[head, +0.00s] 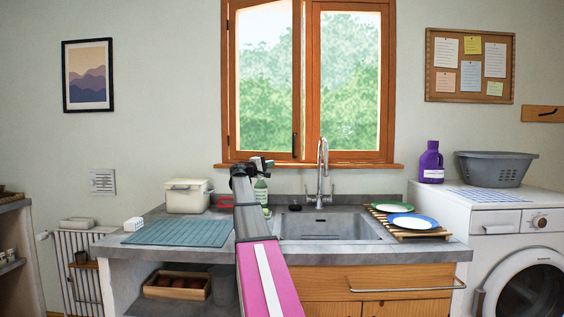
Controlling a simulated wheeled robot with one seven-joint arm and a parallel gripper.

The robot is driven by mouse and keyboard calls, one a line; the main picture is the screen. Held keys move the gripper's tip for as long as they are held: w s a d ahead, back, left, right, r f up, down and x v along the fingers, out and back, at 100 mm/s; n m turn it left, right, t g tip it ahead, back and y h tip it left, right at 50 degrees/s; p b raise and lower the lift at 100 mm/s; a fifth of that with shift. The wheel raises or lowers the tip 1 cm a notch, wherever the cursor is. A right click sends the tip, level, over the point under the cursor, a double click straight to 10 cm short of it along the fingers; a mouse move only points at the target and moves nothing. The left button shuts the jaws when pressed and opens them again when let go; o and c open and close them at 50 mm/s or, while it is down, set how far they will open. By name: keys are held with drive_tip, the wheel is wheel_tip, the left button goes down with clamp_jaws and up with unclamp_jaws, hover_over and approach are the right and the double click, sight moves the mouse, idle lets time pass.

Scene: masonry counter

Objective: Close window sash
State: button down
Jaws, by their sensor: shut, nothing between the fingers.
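The orange-brown wooden window (308,160) is in the middle of the head view, above the sink. Its left sash (298,70) looks swung out of line with the frame, with a slanted top edge; how far it stands open is hard to tell. A dark handle (295,145) is low on that sash's right side. The right sash (385,80) looks flush in the frame. My gripper (268,163) is shut and empty, in front of the window's lower left part, just below and left of the handle. I cannot see it touching the sash.
A tall chrome faucet (323,160) stands right of my gripper, and a green bottle (261,190) stands just below it. A cream box (187,196) is on the counter at left. Plates (410,221) lie on a rack right of the sink (330,226).

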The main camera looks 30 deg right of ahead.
sight(297, 155)
drive_tip(key=x, duration=1.3)
drive_tip(key=shift+d, duration=0.3)
drive_tip(key=w+d, duration=0.1)
drive_tip(key=d, duration=0.1)
drive_tip(key=w+d+t, duration=0.1)
drive_tip(key=w+d, duration=0.1)
drive_tip(key=w+d+n+t, duration=0.1)
drive_tip(key=w+d, duration=0.1)
drive_tip(key=shift+w+d+y, duration=0.25)
drive_tip(key=shift+d+y, duration=0.05)
drive_tip(key=shift+d, duration=0.1)
drive_tip(key=shift+s+a, duration=0.1)
